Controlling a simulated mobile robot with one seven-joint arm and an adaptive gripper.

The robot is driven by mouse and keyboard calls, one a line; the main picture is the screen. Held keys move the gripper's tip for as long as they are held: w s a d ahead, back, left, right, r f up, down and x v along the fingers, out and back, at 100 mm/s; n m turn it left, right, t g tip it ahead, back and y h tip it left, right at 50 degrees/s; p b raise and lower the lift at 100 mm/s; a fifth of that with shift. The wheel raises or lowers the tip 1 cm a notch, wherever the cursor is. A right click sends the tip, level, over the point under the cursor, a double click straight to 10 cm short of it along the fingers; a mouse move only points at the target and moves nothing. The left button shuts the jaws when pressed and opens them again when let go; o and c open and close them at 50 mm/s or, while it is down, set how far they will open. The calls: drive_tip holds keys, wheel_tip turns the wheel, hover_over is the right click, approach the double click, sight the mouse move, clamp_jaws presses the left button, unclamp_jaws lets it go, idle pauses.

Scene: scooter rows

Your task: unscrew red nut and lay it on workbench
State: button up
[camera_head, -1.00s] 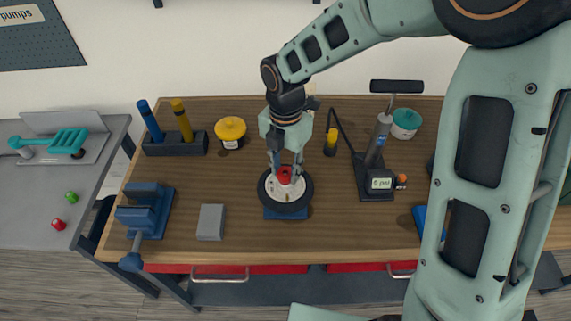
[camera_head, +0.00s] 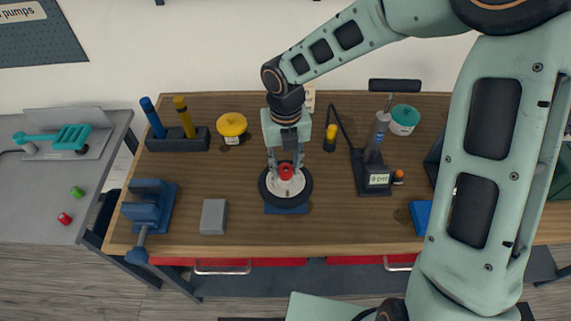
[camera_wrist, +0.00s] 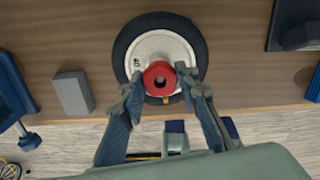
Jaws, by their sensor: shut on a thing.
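The red nut (camera_head: 286,171) is at the middle of a black-tyred wheel (camera_head: 304,188) with a white hub, standing on a blue base on the workbench (camera_head: 255,234). My gripper (camera_head: 286,167) comes down from above and is shut on the nut, one finger at each side. In the wrist view the tips of my gripper (camera_wrist: 160,84) meet the nut's sides. Whether the nut is still on its thread cannot be told.
A grey block (camera_head: 214,216) and a blue vise (camera_head: 150,212) stand left of the wheel. Bare wood lies in front and between these.

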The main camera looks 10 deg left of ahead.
sight(286, 171)
drive_tip(key=shift+s+d+f, duration=0.15)
drive_tip(key=shift+s, duration=0.05)
drive_tip(key=o, duration=1.2)
drive_tip(key=shift+w, duration=0.1)
drive_tip(key=shift+r, duration=0.2)
drive_tip(key=shift+w+r, duration=0.1)
drive_tip(key=shift+r, duration=0.3)
wheel_tip(286, 171, up, 11)
